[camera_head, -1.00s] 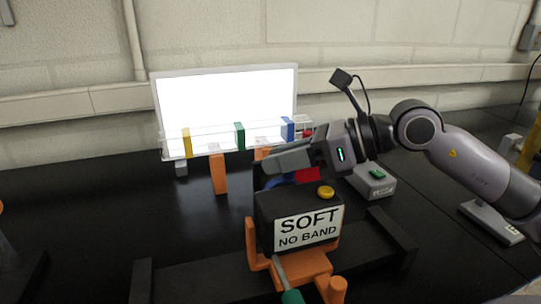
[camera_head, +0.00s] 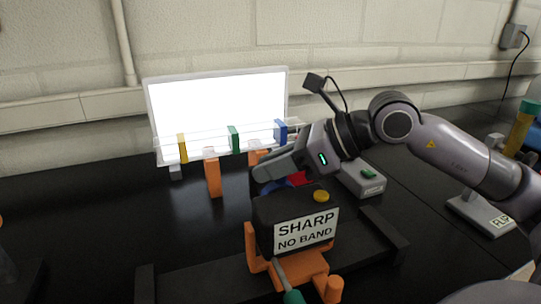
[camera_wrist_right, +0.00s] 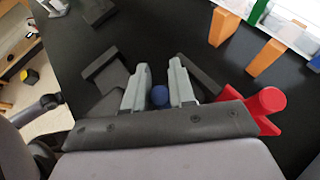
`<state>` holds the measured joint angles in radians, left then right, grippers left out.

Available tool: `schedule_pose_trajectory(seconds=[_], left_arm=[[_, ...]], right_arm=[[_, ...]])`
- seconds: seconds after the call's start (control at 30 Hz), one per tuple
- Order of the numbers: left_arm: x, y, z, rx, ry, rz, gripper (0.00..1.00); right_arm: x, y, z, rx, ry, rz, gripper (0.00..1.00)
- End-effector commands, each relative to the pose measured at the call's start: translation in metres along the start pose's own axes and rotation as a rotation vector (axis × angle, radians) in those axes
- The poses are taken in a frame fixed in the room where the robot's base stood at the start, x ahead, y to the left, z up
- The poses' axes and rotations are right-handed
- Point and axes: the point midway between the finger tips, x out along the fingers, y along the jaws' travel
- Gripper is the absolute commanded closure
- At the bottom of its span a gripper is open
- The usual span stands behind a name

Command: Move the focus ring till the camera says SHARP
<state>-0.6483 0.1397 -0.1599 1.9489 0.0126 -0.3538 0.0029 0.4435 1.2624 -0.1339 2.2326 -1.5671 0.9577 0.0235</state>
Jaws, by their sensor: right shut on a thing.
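The black camera (camera_head: 285,215) sits in an orange cradle on the bench, and its white display (camera_head: 306,231) reads SHARP, NO BAND. The blue focus ring (camera_head: 297,179) shows only partly behind the camera, below my right gripper. My right gripper (camera_head: 262,172) reaches in from the right, just behind the camera's top. In the right wrist view its fingers (camera_wrist_right: 160,85) are shut on a round blue piece (camera_wrist_right: 160,96), which looks like the ring's knob. My left gripper is not in view.
A bright white panel (camera_head: 215,110) stands behind, with a clear tube carrying yellow, green and blue bands on orange supports (camera_head: 213,178). A red part (camera_wrist_right: 267,103) lies close beside my right gripper.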

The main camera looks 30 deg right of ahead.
Motion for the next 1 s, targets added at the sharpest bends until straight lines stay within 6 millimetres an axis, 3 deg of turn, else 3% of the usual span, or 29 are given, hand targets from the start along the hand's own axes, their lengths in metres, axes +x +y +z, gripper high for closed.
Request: schedule_pose_trajectory(seconds=[0.43,0.47,0.83,1.0], left_arm=[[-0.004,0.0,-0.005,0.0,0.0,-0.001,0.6],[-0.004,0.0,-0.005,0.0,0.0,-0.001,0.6],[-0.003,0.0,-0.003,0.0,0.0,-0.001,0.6],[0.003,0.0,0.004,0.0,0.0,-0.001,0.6]], right_arm=[[-0.001,-0.001,-0.001,-0.022,0.038,-0.015,1.0],[-0.001,-0.001,-0.001,-0.022,0.038,-0.015,0.69],[-0.003,-0.002,-0.002,-0.021,0.038,-0.016,0.69],[-0.013,-0.003,-0.004,-0.02,0.039,-0.019,0.69]])
